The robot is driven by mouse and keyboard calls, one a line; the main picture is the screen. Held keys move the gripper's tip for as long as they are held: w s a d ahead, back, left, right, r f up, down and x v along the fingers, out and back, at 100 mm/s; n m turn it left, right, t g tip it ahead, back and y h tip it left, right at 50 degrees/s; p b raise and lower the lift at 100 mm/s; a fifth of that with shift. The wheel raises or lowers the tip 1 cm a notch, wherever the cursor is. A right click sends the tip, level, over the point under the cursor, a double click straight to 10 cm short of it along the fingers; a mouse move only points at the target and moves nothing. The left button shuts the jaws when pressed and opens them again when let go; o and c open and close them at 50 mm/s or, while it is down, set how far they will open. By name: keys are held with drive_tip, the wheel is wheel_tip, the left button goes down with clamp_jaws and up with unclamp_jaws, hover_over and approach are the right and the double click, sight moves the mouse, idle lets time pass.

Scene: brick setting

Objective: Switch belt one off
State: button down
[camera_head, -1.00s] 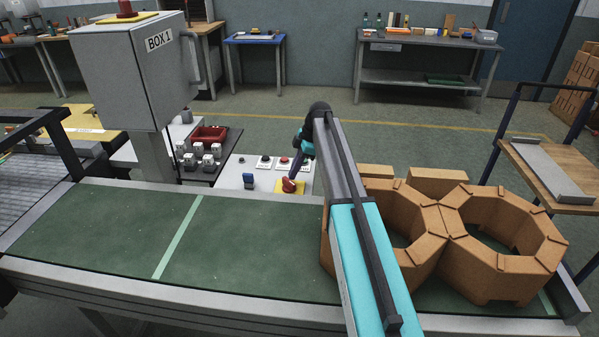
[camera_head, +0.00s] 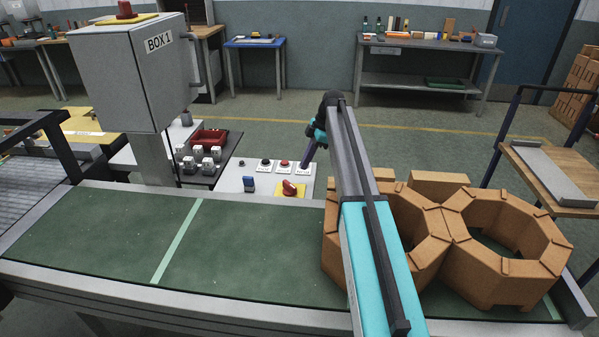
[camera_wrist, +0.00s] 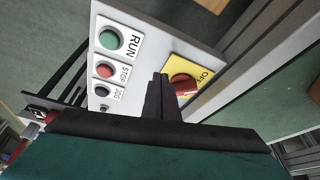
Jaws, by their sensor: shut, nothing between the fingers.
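The white control panel (camera_head: 234,184) stands behind the green belt (camera_head: 110,240). It carries a red rotary knob (camera_head: 289,188) on a yellow plate, also in the wrist view (camera_wrist: 183,86), where the plate reads OFF. Beside it in the wrist view are a green RUN button (camera_wrist: 110,39), a red STOP button (camera_wrist: 104,69) and a black JOG button (camera_wrist: 101,91). My gripper (camera_head: 306,165) is shut and empty, above the panel's right end, up and right of the knob. Its dark fingers (camera_wrist: 160,82) show left of the knob in the wrist view. I cannot tell the knob's exact setting.
Brown octagonal cartons (camera_head: 505,270) stand on the belt's right end, close to my arm. A grey cabinet marked BOX 1 (camera_head: 125,85) rises left of the panel. The belt's left part is clear.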

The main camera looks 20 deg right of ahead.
drive_tip(key=w+v, duration=0.1)
drive_tip(key=v, duration=0.5)
drive_tip(key=shift+b, duration=0.45)
